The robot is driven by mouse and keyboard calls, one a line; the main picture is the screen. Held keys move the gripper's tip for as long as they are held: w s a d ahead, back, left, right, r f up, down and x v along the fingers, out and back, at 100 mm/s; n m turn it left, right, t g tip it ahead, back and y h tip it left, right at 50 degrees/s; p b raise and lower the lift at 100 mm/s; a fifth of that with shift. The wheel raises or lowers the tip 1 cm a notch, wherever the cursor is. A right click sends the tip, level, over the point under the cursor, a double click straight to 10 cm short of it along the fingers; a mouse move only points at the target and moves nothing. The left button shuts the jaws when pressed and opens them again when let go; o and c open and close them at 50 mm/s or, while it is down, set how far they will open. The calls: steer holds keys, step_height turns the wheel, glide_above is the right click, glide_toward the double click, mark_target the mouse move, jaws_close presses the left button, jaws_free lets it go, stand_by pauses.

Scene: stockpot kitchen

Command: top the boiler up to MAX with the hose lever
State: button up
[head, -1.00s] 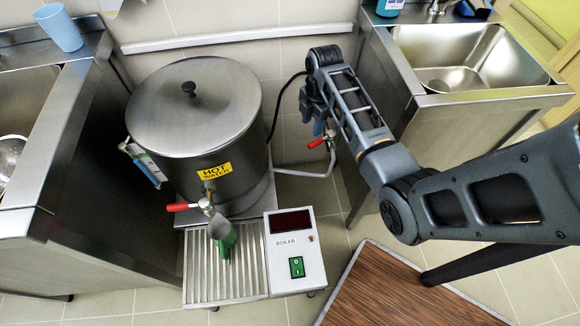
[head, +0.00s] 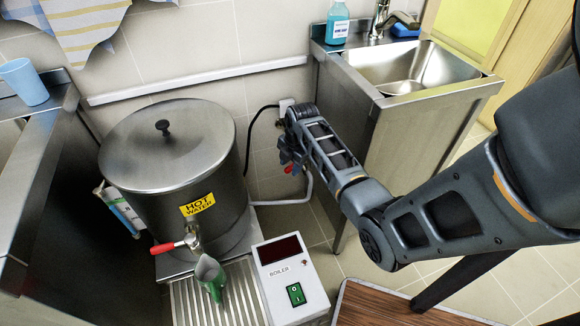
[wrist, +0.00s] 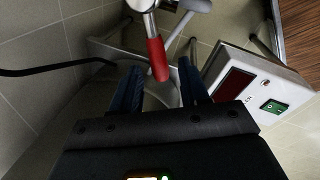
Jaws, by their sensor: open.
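The steel boiler (head: 150,180) stands at the left, with a HOT WATER label and a lid on top. A sight gauge (head: 122,212) is on its left side; its level is too small to read. The red hose lever (head: 291,169) is on the pipe right of the boiler, partly behind my gripper (head: 288,156). In the wrist view the red lever (wrist: 157,60) points down between the tips of my open gripper (wrist: 161,78), with a gap on both sides. My gripper holds nothing. Whether the lever lies fully between the fingers in depth I cannot tell.
A sink cabinet (head: 420,110) is at the right; a black cord (head: 252,130) runs behind.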

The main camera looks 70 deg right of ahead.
steer(key=shift+f, duration=0.4)
steer(key=shift+c, duration=0.3)
jaws_close()
